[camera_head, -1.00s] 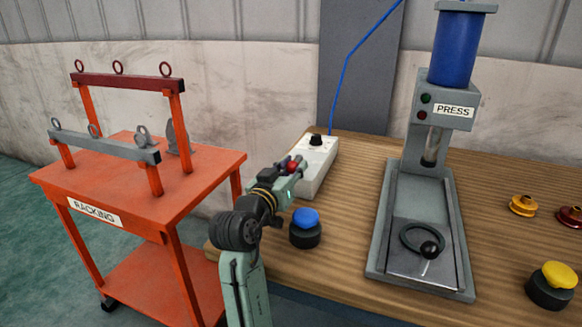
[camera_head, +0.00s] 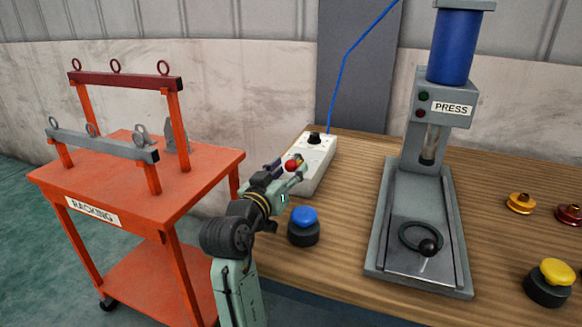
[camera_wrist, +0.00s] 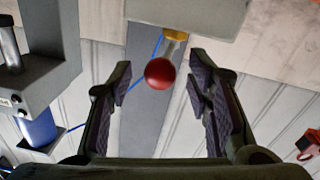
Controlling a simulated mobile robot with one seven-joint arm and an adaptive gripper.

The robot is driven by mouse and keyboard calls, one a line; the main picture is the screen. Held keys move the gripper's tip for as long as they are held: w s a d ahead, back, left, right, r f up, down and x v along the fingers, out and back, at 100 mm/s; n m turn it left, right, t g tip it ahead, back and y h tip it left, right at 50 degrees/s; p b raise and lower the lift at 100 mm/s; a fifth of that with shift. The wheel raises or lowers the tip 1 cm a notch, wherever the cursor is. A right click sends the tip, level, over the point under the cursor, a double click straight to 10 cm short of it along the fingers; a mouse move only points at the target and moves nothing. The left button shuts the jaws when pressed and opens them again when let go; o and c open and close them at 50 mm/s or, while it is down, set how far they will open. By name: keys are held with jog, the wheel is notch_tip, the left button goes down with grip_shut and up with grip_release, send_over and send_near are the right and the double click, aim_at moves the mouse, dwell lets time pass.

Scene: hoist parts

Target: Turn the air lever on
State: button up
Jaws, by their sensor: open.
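The air lever is a short metal stem with a red ball knob (camera_head: 292,165) and a brass collar, on the near side of a pale control box (camera_head: 319,158). In the wrist view the red ball (camera_wrist: 160,74) hangs from its stem below the box's edge (camera_wrist: 185,12). My gripper (camera_head: 283,175) is at the lever. In the wrist view my gripper (camera_wrist: 160,88) is open, one finger on each side of the ball, with gaps between ball and pads. The ball appears roughly centred between the fingers; its depth relative to the fingertips is hard to tell.
A blue button (camera_head: 304,217) stands just right of my gripper. The press (camera_head: 418,225) is farther right on the wooden bench (camera_head: 345,235). The orange racking cart (camera_head: 205,165) stands left. A black knob (camera_head: 314,138) and blue hose (camera_head: 346,58) are at the box's far end.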

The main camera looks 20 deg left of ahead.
jog(key=s, duration=0.6)
jog(key=s+a, duration=0.1)
jog(key=s, duration=0.3)
jog(key=shift+c, duration=0.3)
